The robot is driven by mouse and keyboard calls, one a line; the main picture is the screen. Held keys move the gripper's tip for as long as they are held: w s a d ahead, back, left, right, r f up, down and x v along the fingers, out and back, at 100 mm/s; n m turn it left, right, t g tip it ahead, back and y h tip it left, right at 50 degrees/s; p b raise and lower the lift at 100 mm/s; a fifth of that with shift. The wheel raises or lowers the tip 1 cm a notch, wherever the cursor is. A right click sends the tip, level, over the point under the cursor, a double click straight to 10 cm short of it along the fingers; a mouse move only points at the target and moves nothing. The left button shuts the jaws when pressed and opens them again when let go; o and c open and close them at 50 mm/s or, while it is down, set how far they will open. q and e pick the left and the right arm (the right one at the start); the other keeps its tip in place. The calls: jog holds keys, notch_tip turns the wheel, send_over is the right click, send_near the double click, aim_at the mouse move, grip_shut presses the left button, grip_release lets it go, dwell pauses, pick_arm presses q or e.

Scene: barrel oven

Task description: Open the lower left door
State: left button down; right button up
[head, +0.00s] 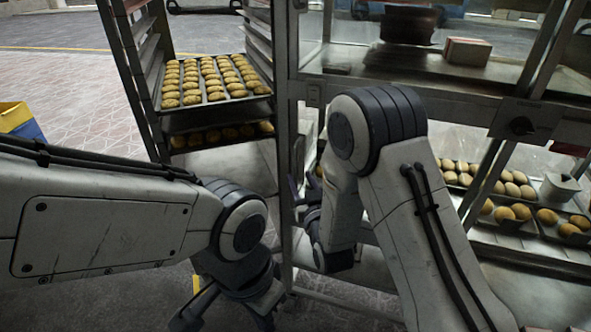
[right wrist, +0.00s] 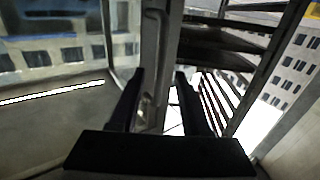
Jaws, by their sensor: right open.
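The metal and glass cabinet (head: 365,78) stands at the right, with a grey upright post (head: 290,110) at its left edge. Its lower glazed part (head: 455,133) lies below the middle rail, partly hidden by my right arm. My right gripper (head: 311,203) is at this post, below the rail, partly hidden by its own wrist. In the right wrist view its open fingers (right wrist: 160,95) point toward a vertical frame edge (right wrist: 153,60) beside a glass pane (right wrist: 60,50); I cannot tell whether they touch it. My left gripper (head: 232,308) hangs low at the bottom, its fingertips unclear.
A rack holding a tray of cookies (head: 213,82) and a lower tray (head: 220,134) stands left of the post. Trays of buns (head: 508,212) sit in the cabinet's lower right. A yellow and blue bin (head: 20,122) is at far left. Paved floor is clear behind it.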

aim_at(296, 171)
jog(key=x, duration=0.5)
grip_shut()
dwell(1.4)
